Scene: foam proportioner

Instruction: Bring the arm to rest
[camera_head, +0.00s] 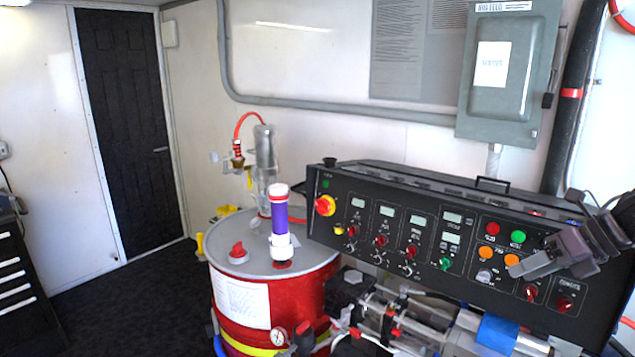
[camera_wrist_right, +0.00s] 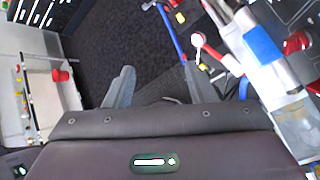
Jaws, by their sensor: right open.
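My right gripper (camera_head: 550,267) is at the right of the head view, in front of the right part of the black control panel (camera_head: 385,235). Its grey fingers are apart with nothing between them. In the right wrist view the two fingers (camera_wrist_right: 158,84) also stand apart, over dark floor. The gripper hides part of the panel's right side. My left gripper is not in view.
A red drum (camera_head: 240,300) with a grey lid stands left of the panel, with a purple and white pump tube (camera_head: 280,228) on top. Pipes and a blue-banded cylinder (camera_head: 497,333) lie below the panel. A grey electrical box (camera_head: 505,75) hangs above. Dark floor (camera_head: 125,300) is clear at left.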

